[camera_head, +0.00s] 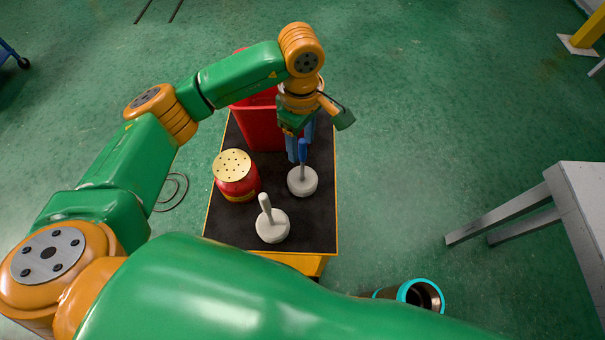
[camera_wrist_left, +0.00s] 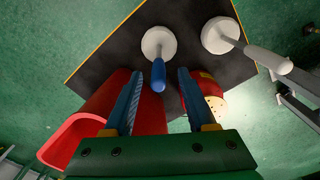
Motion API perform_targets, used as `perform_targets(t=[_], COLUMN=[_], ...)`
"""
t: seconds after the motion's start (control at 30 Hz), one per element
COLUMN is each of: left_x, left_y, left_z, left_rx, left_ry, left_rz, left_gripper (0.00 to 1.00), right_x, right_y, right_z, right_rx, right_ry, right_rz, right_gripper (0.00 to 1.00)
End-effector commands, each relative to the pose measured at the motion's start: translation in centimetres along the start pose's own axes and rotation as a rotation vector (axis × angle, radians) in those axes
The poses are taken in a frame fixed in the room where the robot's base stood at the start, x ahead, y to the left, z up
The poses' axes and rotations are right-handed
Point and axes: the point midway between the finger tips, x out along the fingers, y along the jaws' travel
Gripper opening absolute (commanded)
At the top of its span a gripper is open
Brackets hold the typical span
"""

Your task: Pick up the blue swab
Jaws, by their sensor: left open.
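The blue swab (camera_head: 302,181) stands upright on the black cart top, with a round whitish head at the bottom and a blue-ended handle. In the left wrist view the blue swab (camera_wrist_left: 158,75) points its handle end towards the camera, between the two blue fingers. My left gripper (camera_head: 300,150) is open above the swab's head, around or close to the handle. In the left wrist view a gap shows on each side of the handle between the fingertips of the left gripper (camera_wrist_left: 160,80). Whether a finger touches it is unclear. My right gripper is not in view.
A similar swab with a grey handle (camera_head: 272,225) stands nearer the front. A red jar with a holed yellow lid (camera_head: 236,178) is to the left. A red bin (camera_head: 262,130) stands behind, close to the gripper. A grey table (camera_head: 580,195) is at far right.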

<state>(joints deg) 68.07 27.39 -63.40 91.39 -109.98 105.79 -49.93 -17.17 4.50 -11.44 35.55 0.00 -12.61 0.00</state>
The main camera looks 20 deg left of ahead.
Motion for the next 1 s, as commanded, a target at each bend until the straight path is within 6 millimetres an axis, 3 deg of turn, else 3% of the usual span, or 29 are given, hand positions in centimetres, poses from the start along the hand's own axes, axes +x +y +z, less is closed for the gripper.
perform_targets(t=[0.03,0.13,0.37,0.6,1.0], left_x=[0.5,2.2,2.7,2.6,1.8], left_y=[0.0,0.0,0.1,0.1,0.2], left_z=[0.0,0.1,0.1,0.1,0.1], left_rx=[0.0,-0.001,-0.001,-0.002,-0.002], left_ry=[-0.001,-0.003,-0.003,-0.004,-0.005], left_rz=[-0.006,-0.003,0.0,0.0,0.003], left_gripper=[0.56,0.56,0.56,0.0,0.0], right_x=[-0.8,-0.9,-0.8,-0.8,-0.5], right_y=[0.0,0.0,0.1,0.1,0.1], right_z=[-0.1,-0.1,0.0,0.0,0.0], right_rx=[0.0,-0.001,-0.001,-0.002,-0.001], right_ry=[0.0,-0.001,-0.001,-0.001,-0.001], right_rz=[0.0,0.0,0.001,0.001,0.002], right_gripper=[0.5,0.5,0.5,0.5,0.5])
